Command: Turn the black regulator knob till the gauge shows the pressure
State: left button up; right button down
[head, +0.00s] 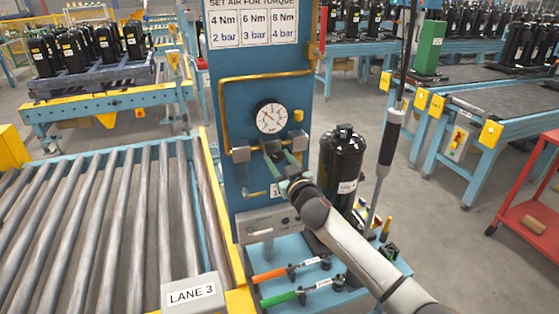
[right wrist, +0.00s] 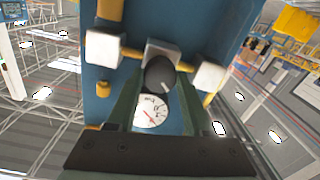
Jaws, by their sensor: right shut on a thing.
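The pressure gauge (head: 271,117) is a round white dial with a red needle on the blue panel (head: 228,136). In the right wrist view the gauge (right wrist: 152,112) shows between my fingers; its reading is too small to tell. The black regulator knob (right wrist: 160,74) sits on a grey block (right wrist: 163,49) and has a pale mark on its face. It also shows below the gauge in the head view (head: 271,147). My right gripper (right wrist: 160,85) is shut on the knob, one finger on each side. My left gripper is not in view.
A sign (head: 251,22) above the gauge pairs 4, 6 and 8 Nm with 2, 3 and 4 bar. A black compressor (head: 340,165) stands right of the panel, beside a hanging tool (head: 390,140). A roller conveyor (head: 105,220) lies at left. Orange and green-handled tools (head: 270,275) lie below.

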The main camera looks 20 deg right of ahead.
jog(key=n+p, duration=0.1)
jog(key=n, duration=0.3)
jog(key=n+p, duration=0.1)
jog(key=n, duration=0.3)
jog(key=shift+n, duration=0.3)
jog(key=n, duration=0.3)
jog(key=shift+n+p, duration=0.3)
jog(key=shift+p, duration=0.1)
jog(key=n, duration=0.4)
jog(key=shift+n+h, duration=0.3)
jog(key=shift+n, duration=0.1)
jog(key=shift+c, duration=1.5)
grip_release()
